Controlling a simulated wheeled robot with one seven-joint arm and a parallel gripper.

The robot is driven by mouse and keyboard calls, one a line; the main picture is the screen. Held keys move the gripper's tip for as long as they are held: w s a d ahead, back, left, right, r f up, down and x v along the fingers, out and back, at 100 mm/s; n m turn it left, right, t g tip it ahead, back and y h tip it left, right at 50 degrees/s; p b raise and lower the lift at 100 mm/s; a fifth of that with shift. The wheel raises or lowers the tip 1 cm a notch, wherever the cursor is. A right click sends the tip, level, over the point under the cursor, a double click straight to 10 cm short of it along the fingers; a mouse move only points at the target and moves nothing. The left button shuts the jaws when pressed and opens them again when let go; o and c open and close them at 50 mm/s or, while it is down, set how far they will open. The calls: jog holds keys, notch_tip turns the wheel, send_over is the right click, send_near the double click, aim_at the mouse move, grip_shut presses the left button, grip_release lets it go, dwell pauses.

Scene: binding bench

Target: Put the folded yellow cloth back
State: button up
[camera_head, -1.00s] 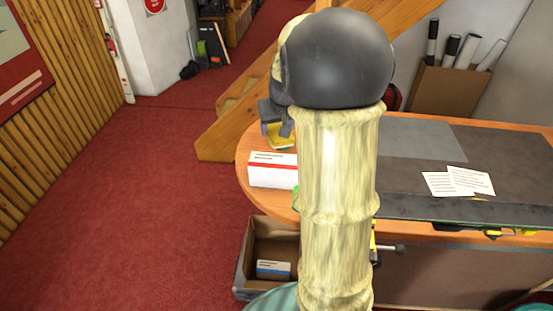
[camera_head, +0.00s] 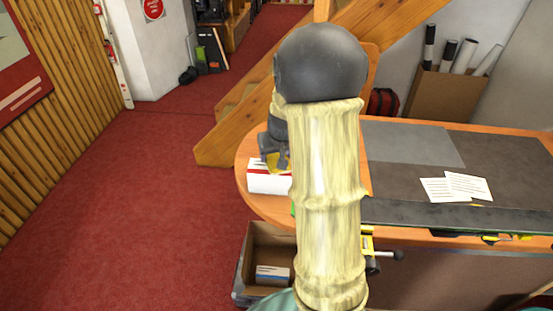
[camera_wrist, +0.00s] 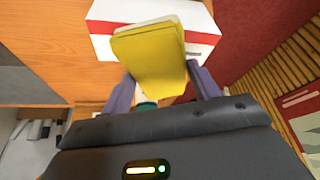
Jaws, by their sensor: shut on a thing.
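The folded yellow cloth (camera_wrist: 148,58) is between the fingers of my gripper (camera_wrist: 160,76), which is shut on it. In the wrist view the cloth covers part of a white box with a red stripe (camera_wrist: 197,20). I cannot tell whether cloth and box touch. In the head view my gripper (camera_head: 272,158) is over the left end of the table, at the far edge of the box (camera_head: 268,182). Only a little of the cloth (camera_head: 284,163) shows there, and my arm hides much around it.
The wooden table (camera_head: 248,207) carries a dark mat (camera_head: 400,172) and white papers (camera_head: 455,187) to the right. An open cardboard box (camera_head: 256,240) with a small carton stands below the table's left end. A wooden stair (camera_head: 225,145) rises behind. Red floor lies clear at left.

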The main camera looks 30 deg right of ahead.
jog(key=shift+f, duration=1.25)
jog(key=shift+f, duration=0.1)
jog(key=o, duration=0.9)
jog(key=shift+o, duration=0.2)
jog(key=shift+r, duration=0.2)
jog(key=b+v, duration=0.1)
jog(key=v, duration=1.1)
